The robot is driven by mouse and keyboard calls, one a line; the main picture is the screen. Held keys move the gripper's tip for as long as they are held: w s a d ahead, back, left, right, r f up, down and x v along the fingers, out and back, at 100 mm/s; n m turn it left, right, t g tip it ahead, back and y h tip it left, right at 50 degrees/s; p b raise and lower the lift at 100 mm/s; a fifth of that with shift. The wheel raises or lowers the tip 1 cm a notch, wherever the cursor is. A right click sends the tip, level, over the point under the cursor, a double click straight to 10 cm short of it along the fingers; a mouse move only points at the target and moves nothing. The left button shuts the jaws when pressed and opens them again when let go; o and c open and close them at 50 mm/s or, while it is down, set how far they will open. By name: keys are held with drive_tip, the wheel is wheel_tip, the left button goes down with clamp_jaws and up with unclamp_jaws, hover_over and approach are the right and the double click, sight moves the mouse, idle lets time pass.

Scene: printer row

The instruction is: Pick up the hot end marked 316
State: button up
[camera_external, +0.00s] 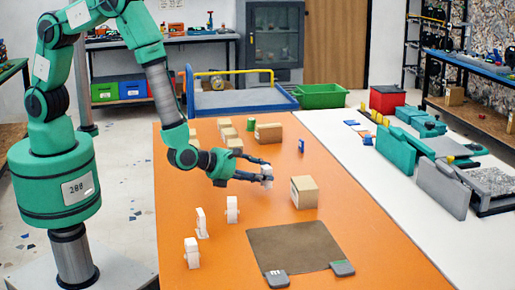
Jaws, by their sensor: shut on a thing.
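My gripper (260,172) is above the middle of the orange table (190,218), its fingers shut on a small white and grey hot end (267,174). Any marking on the held piece is too small to read. Other white upright pieces that look similar stand on the table: one (232,209) in front of my gripper, one (201,222) to its left, and one (192,252) nearer the front. Their markings cannot be read either. I cannot tell whether the held piece touches the table.
A cardboard box (304,192) stands just right of my gripper. A brown mat (292,246) with dark grey tabs lies at the front. Several small boxes (268,133) and a green can (250,125) stand farther back. Teal machines (404,149) line the white surface on the right.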

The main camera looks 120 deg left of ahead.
drive_tip(key=shift+s+d+r+p, duration=0.15)
drive_tip(key=shift+s+r, duration=0.1)
drive_tip(key=shift+r, duration=0.25)
drive_tip(key=shift+s+d+r+p, duration=0.1)
drive_tip(key=shift+s+r+p, duration=0.1)
drive_tip(key=shift+r, duration=0.3)
drive_tip(key=s+d, duration=0.2)
drive_tip(key=s, duration=0.2)
drive_tip(key=s+d+p, duration=0.1)
drive_tip(key=s+d, duration=0.1)
drive_tip(key=s, duration=0.3)
drive_tip(key=s+d+r+p, duration=0.1)
drive_tip(key=s+d, duration=0.1)
drive_tip(key=s, duration=0.2)
drive_tip(key=shift+s+d+r, duration=0.1)
drive_tip(key=shift+s+d, duration=0.05)
drive_tip(key=shift+s, duration=0.15)
